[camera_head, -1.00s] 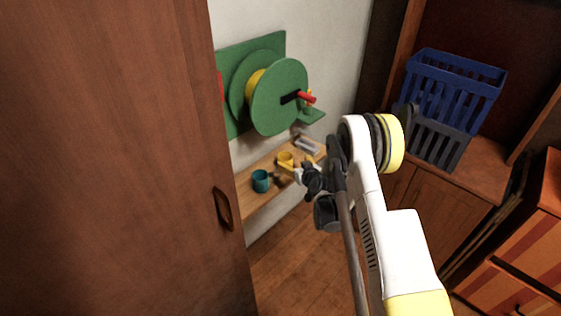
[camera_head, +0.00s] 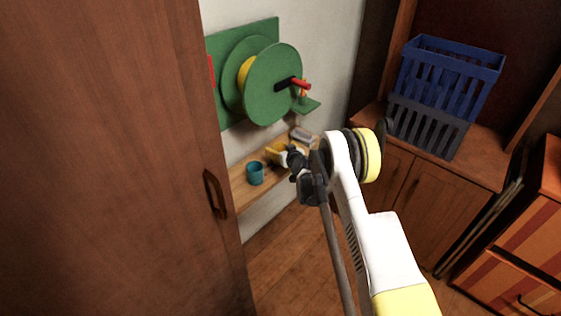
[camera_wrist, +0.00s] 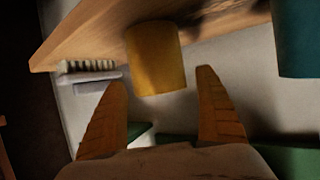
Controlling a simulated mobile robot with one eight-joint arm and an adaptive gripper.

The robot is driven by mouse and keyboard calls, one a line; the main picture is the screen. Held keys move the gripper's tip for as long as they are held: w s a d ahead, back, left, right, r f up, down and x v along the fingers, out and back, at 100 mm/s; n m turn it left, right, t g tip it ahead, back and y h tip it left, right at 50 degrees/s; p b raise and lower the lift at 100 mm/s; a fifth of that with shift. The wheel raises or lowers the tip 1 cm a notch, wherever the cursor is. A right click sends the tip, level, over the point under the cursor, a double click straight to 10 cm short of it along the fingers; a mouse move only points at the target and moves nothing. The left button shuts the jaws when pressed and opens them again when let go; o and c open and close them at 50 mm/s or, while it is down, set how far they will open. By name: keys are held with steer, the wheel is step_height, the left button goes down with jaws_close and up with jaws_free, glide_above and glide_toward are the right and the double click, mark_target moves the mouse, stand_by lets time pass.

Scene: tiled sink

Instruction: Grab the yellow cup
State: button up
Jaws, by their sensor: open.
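The yellow cup (camera_head: 273,150) stands on a narrow wooden shelf (camera_head: 243,193) against the wall, partly hidden by my gripper in the head view. In the wrist view the yellow cup (camera_wrist: 156,58) shows large, just ahead of and between my gripper's fingertips. My gripper (camera_wrist: 161,82) is open, with one brown finger on each side of the cup's near end. In the head view my gripper (camera_head: 287,158) is right beside the cup. I cannot tell whether a finger touches it.
A teal cup (camera_head: 255,173) stands on the shelf near the yellow one, also at the wrist view's right edge (camera_wrist: 298,38). A grey object (camera_head: 302,135) lies at the shelf's far end. A green reel (camera_head: 273,83) hangs above. A wooden door (camera_head: 105,150) fills the left.

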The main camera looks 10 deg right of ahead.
steer(key=c, duration=1.3)
steer(key=shift+o, duration=0.2)
